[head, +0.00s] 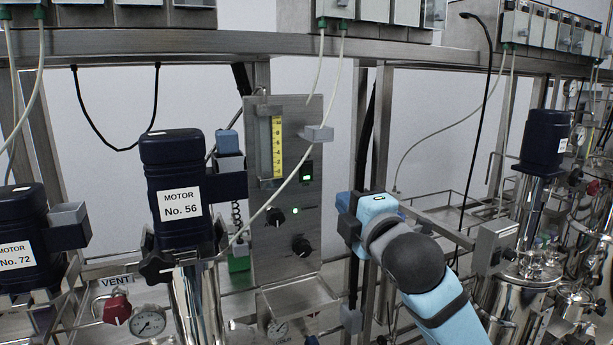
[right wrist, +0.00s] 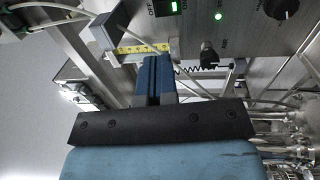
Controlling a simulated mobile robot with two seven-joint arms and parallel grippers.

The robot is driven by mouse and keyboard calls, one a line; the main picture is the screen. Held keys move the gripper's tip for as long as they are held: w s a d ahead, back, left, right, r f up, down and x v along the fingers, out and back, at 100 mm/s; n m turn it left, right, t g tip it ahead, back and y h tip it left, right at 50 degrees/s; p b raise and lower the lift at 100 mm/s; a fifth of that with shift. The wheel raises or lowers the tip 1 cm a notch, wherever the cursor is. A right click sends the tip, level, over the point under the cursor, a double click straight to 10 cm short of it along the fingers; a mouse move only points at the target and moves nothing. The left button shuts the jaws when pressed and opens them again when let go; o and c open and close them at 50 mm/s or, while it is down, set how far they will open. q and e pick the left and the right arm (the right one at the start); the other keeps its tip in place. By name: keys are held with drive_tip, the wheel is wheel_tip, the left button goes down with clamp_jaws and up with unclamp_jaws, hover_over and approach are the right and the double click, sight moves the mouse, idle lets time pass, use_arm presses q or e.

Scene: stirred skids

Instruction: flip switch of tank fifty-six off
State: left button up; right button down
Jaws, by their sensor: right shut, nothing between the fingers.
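The motor labelled No. 56 (head: 180,208) stands left of centre in the head view. Behind it to the right is a grey metal panel (head: 262,258) with a switch (head: 307,172) lit green. In the right wrist view the switch (right wrist: 175,6) is at the top edge, partly cut off, next to ON/OFF lettering. My right gripper (head: 347,218) is right of the panel in the head view. In the right wrist view its blue fingers (right wrist: 154,72) are shut and empty, below the switch in the picture and apart from it. My left gripper is not in view.
The panel also bears a yellow scale (head: 277,147), a small green light (head: 295,210) and two black knobs, an upper (head: 275,217) and a lower (head: 301,246). A thin hose (head: 290,180) crosses before the panel. Motor No. 72 (head: 20,235) stands far left.

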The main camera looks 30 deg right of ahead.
approach(309, 167)
drive_tip(key=w, duration=0.6)
drive_tip(key=shift+w+d+r, duration=0.15)
drive_tip(key=shift+w+r, duration=0.1)
drive_tip(key=shift+r, duration=0.15)
drive_tip(key=shift+w, duration=0.5)
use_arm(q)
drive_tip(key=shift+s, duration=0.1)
